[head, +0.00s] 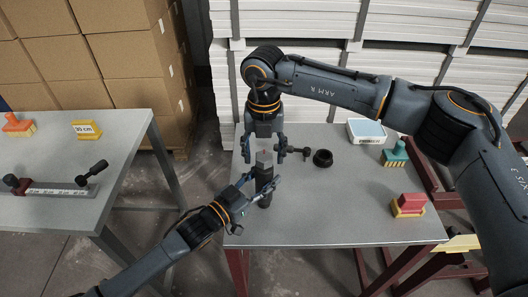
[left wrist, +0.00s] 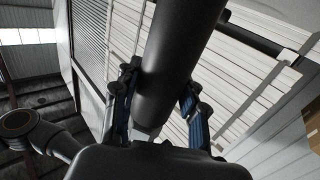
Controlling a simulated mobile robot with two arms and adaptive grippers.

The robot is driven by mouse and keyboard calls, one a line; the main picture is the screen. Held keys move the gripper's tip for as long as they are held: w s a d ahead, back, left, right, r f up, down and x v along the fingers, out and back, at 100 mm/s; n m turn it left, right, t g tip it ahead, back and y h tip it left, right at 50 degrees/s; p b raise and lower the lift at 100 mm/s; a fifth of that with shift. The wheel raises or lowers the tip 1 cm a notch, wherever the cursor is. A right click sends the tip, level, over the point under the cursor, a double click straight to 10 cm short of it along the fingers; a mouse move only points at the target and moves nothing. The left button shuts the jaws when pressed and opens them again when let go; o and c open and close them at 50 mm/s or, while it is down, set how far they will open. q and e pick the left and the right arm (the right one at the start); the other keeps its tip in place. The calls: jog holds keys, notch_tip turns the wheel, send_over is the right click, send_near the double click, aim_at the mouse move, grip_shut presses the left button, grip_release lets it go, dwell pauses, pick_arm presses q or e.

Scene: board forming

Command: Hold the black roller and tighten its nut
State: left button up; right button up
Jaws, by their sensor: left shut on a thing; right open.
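The black roller (head: 265,200) stands roughly upright above the right-hand table, near its left edge. My left gripper (head: 260,184) is shut on it from the front left. In the left wrist view the roller (left wrist: 176,58) is a thick dark cylinder passing between the two fingers. A dark grey angular piece (head: 264,158) sits at its top; I cannot tell for sure that it is the nut. My right gripper (head: 265,149) points down from above, open, with its fingers spread on either side of that top piece. Any contact there is too small to tell.
A black ring-shaped part (head: 322,158) lies on the right table (head: 340,215), close to my right gripper. The table's front middle is clear. Another table (head: 60,150) stands left across a gap.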

aim_at(264, 156)
pick_arm(q)
jog(key=shift+f, duration=0.35)
pick_arm(e)
notch_tip(264, 156, up, 12)
dwell(0.4)
pick_arm(q)
jog(key=o, duration=1.3)
jog(key=shift+c, duration=0.2)
jog(key=shift+o, duration=0.6)
jog(key=shift+r, duration=0.2)
jog(key=v, duration=1.2)
